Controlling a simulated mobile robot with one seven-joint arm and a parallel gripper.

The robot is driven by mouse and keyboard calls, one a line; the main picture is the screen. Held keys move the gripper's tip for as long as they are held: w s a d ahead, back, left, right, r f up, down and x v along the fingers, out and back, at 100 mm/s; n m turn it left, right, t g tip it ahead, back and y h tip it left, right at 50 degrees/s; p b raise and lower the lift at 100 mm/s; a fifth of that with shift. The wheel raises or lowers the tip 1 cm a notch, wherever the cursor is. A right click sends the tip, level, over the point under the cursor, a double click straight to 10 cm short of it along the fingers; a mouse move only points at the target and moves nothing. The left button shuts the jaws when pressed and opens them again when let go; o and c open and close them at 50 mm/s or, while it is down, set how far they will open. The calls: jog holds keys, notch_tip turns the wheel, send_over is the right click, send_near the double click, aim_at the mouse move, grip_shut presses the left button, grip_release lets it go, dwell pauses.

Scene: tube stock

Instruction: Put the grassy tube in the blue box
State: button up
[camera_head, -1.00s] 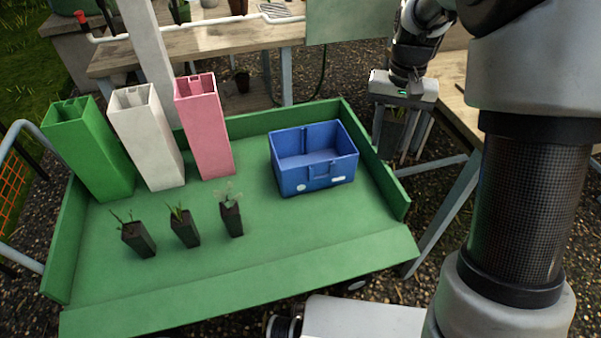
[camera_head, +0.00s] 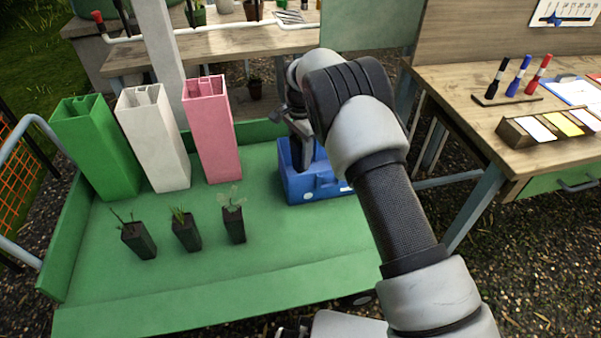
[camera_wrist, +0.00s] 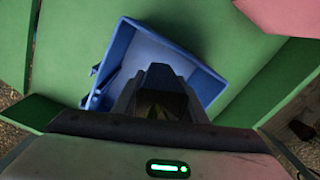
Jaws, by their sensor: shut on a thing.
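The blue box (camera_head: 315,184) stands on the green trolley bed. It also shows in the wrist view (camera_wrist: 147,45), where its interior looks empty around the held tube. My gripper (camera_wrist: 160,110) is shut on a dark tube (camera_wrist: 160,80) with a dim greenish tuft inside. The held tube is over or partly within the box; its depth is unclear. In the head view my arm hides most of the gripper and the box's right side. Three dark plant tubes stand on the trolley: a sparse one (camera_head: 139,241), a grassy one (camera_head: 186,232) and a leafy one (camera_head: 234,224).
Tall green (camera_head: 97,150), white (camera_head: 155,140) and pink (camera_head: 212,135) bins stand at the trolley's back left. A wooden bench (camera_head: 455,100) with markers and a colour-card tray (camera_head: 545,128) is at the right. The trolley's front is clear.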

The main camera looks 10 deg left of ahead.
aim_at(301, 169)
notch_tip(301, 169, down, 6)
jog(key=shift+r+b, duration=0.1)
jog(key=shift+b, duration=0.5)
jog(key=shift+f, duration=0.25)
jog(key=o, duration=1.2)
jog(key=shift+c, duration=0.2)
jog(key=shift+r, duration=0.15)
notch_tip(301, 169, up, 12)
jog(key=p, duration=0.2)
jog(key=shift+d+r+p, duration=0.1)
jog(key=shift+r+p, duration=0.05)
jog(key=shift+p, duration=0.2)
